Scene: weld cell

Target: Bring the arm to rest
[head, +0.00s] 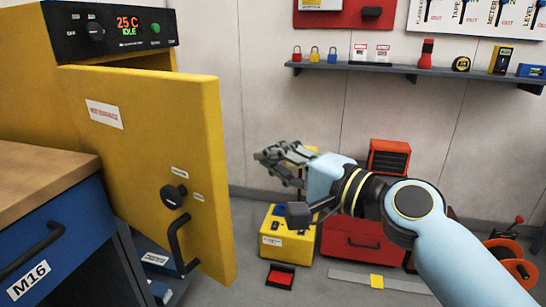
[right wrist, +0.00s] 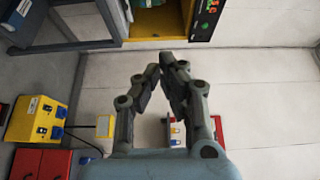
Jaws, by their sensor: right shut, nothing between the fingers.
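My right arm (head: 440,235) is light blue and comes in from the lower right in the head view. Its right gripper (head: 268,160) is held up in the air in front of the wall, pointing left towards the open yellow door (head: 150,150). A gap shows between gripper and door. In the right wrist view the two fingertips (right wrist: 163,68) come together with nothing between them, so the gripper is shut and empty. My left gripper shows in neither view.
The yellow oven cabinet (head: 85,55) reads 25 C, IDLE. A blue workbench (head: 50,235) stands at left. A yellow box (head: 285,245) and a red toolbox (head: 350,245) stand on the floor. A wall shelf (head: 400,70) holds padlocks and small tools.

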